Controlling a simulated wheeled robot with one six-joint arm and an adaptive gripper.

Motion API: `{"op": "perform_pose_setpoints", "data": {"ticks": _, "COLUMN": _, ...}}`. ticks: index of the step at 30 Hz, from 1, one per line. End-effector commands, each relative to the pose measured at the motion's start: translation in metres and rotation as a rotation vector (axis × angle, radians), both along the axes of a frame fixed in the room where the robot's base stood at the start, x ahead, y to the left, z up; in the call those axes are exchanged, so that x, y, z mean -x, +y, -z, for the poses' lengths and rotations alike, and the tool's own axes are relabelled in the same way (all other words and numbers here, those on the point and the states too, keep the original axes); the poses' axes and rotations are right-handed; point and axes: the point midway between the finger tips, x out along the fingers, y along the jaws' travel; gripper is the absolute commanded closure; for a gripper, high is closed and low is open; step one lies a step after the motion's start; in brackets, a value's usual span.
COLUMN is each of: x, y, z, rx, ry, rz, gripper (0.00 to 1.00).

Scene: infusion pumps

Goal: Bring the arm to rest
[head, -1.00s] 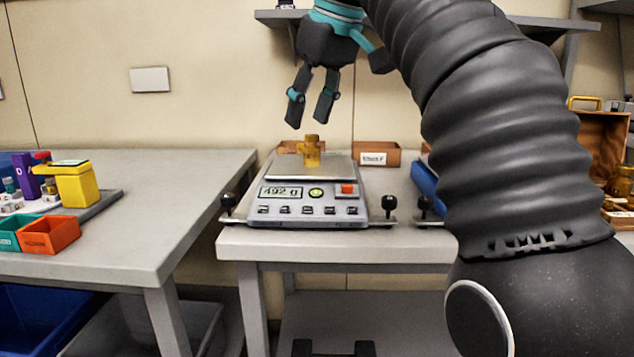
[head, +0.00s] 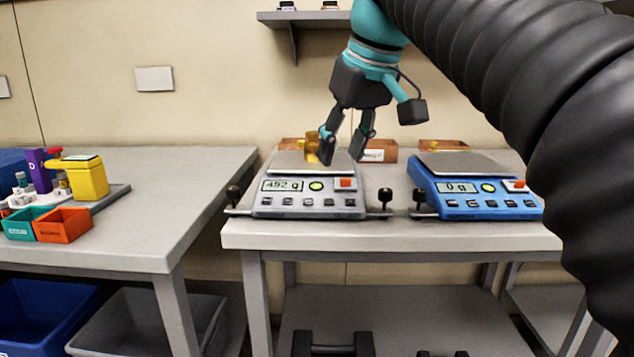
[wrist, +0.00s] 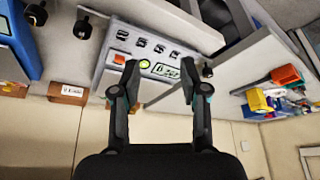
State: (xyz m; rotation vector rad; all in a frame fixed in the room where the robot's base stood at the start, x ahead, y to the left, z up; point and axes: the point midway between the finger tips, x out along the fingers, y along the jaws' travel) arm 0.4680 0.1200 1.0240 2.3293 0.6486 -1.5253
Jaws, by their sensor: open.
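My gripper (head: 342,150) hangs fingers down over the grey scale (head: 308,202), open with nothing between its fingers. A brass-coloured piece (head: 311,146) stands on the scale's pan, and the display reads about 492 g. The left finger partly overlaps the piece in the head view; I cannot tell how far apart they are in depth. In the wrist view, my gripper (wrist: 152,85) has its fingers spread, with the grey scale (wrist: 135,48) behind them. The brass piece is not clear there. My dark ribbed arm runs to the upper right.
A blue scale (head: 478,202) with an empty pan reads 0 g on the right of the same table (head: 390,238). Orange-brown bins (head: 380,151) stand behind the scales. A wall shelf (head: 305,20) is above. The left table holds a yellow device (head: 88,178) and small bins (head: 62,224).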

Motion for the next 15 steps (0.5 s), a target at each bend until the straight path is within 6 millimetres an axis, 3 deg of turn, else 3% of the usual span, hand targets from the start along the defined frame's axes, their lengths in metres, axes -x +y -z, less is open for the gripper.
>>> {"op": "perform_pose_setpoints", "data": {"ticks": 8, "x": 0.04, "y": -0.044, "z": 0.07, "rx": -0.006, "ry": -0.017, "rz": 0.181, "gripper": 0.56}}
{"op": "perform_pose_setpoints", "data": {"ticks": 15, "x": 0.083, "y": -0.077, "z": 0.148, "rx": -0.009, "ry": -0.038, "rz": 0.322, "gripper": 0.56}}
